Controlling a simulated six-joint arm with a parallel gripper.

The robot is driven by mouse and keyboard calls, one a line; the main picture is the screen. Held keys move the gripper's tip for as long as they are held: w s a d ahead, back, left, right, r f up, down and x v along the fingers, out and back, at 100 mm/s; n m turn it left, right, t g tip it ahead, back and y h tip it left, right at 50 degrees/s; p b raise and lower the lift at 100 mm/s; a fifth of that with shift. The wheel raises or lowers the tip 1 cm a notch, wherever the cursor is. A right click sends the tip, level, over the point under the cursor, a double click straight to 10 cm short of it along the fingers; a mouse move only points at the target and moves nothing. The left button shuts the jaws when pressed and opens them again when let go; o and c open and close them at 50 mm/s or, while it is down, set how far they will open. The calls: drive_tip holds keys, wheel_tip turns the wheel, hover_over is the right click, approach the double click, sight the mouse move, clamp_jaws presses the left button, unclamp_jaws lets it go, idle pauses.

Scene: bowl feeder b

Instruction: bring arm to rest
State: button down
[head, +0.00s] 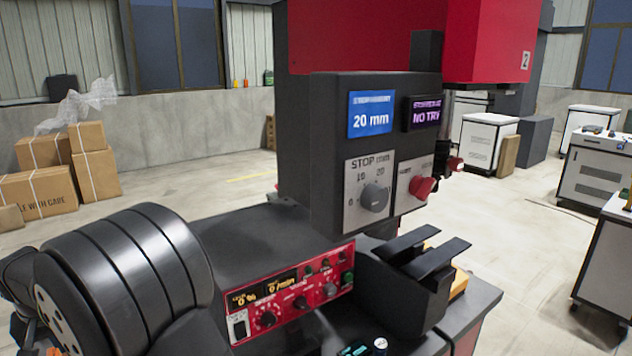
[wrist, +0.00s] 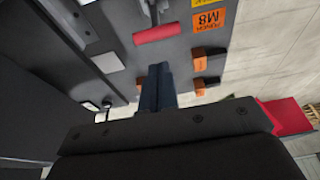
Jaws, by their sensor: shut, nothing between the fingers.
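My gripper (wrist: 156,75) shows in the wrist view, at the middle, beyond its wide black body. Its dark fingers are together and hold nothing. They point towards a dark panel (wrist: 125,20) with a red cylinder (wrist: 160,32) on it; I cannot tell how far apart they are. I cannot make out the gripper in the head view. A large dark banded cylinder (head: 125,275) fills the lower left of the head view and hides part of the machine.
A red and black machine (head: 360,35) stands in the centre, with a STOP dial box (head: 330,150), a red control panel (head: 290,295) and two dark bars (head: 425,255). The wrist view shows an orange M8 label (wrist: 208,20). Cartons (head: 95,172) and cabinets (head: 485,140) stand behind.

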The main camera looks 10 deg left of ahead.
drive_tip(key=shift+x, duration=2.85)
